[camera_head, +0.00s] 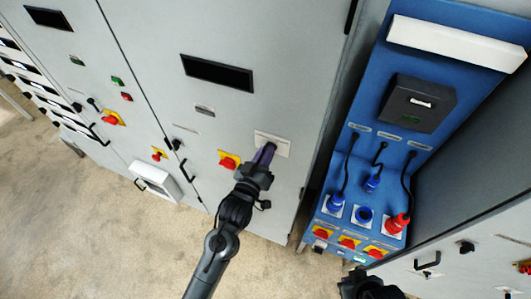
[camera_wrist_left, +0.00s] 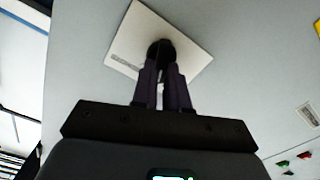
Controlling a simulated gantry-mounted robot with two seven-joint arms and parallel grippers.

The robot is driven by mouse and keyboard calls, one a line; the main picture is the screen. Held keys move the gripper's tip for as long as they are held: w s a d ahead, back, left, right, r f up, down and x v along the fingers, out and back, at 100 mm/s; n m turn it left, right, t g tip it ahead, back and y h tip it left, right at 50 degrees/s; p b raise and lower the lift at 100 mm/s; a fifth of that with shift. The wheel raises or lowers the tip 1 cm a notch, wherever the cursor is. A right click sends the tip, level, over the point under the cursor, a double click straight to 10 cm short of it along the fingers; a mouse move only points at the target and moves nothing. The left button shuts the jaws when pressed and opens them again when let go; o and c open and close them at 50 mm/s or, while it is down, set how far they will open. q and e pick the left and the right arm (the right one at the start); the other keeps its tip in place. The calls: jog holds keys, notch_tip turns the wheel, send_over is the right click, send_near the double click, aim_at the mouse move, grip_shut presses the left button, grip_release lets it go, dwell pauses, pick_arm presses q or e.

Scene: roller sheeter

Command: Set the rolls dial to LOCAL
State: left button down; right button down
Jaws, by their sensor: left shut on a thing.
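The rolls dial (camera_wrist_left: 160,49) is a dark knob on a white square plate (camera_wrist_left: 127,40) on the grey cabinet front. In the head view the plate (camera_head: 281,147) is at the lower right of the cabinet door, and the knob is hidden by my gripper. My left gripper (camera_head: 264,153) has purple fingers that meet the plate there. In the left wrist view the left gripper (camera_wrist_left: 162,75) is shut on the dial. The dial's pointer and the plate's lettering are too small or covered to read. Part of my right arm shows at the bottom right; its fingertips are not visible.
A red and yellow switch (camera_head: 229,161) sits left of the plate. A blue socket panel (camera_head: 345,180) with plugs and cables stands to the right. A black door handle (camera_head: 187,170) juts out on the left. The floor (camera_head: 100,240) in front is clear.

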pick_arm(q)
jog(key=shift+n, duration=0.6)
jog(key=shift+a, duration=0.1)
jog(key=c, duration=1.1)
grip_release()
jog(key=shift+c, duration=0.2)
jog(key=shift+s+f, duration=0.1)
jog(key=b+v, duration=0.2)
jog(key=v, duration=0.8)
jog(key=shift+s+b, duration=0.25)
jog(key=shift+b, duration=0.1)
jog(key=shift+a, duration=0.1)
